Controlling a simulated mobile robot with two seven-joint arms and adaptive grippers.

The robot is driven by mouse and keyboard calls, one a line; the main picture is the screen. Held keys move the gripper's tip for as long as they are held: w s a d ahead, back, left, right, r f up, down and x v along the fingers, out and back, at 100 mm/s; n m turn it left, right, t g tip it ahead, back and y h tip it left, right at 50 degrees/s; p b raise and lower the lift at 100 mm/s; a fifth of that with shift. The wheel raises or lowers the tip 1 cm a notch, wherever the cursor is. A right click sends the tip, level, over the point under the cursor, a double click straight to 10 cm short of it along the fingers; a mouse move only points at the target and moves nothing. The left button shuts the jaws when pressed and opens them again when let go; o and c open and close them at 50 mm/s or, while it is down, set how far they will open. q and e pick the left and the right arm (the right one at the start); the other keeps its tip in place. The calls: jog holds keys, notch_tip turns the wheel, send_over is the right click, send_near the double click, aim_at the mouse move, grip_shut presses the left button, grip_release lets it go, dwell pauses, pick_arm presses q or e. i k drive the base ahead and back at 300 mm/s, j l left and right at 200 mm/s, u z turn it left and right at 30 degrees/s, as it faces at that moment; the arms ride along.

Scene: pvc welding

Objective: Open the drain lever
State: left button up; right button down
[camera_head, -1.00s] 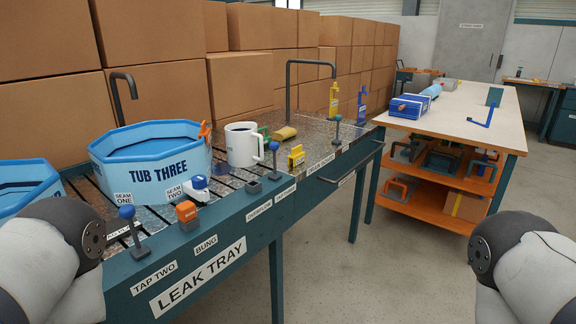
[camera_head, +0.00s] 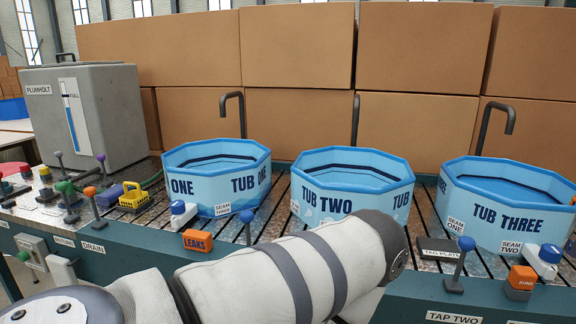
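The drain lever (camera_head: 93,207) is a thin dark stick with an orange knob, on the left part of the bench's front rail. It stands up, leaning a little left, above a white label reading DRAIN (camera_head: 93,247). No gripper touches it. A thick white and grey link of my arm crosses the lower middle of the view, its dark round end below tub two. Neither of my grippers can be made out in the head view.
Tub one (camera_head: 215,172), tub two (camera_head: 350,190) and tub three (camera_head: 505,205) stand on the slatted bench. A lever with a green knob (camera_head: 66,200) is left of the drain lever. An orange LEAKS block (camera_head: 198,240) sits to the right. A grey tank (camera_head: 90,112) stands behind.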

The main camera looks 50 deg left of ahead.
aim_at(90, 192)
jog(key=u, duration=3)
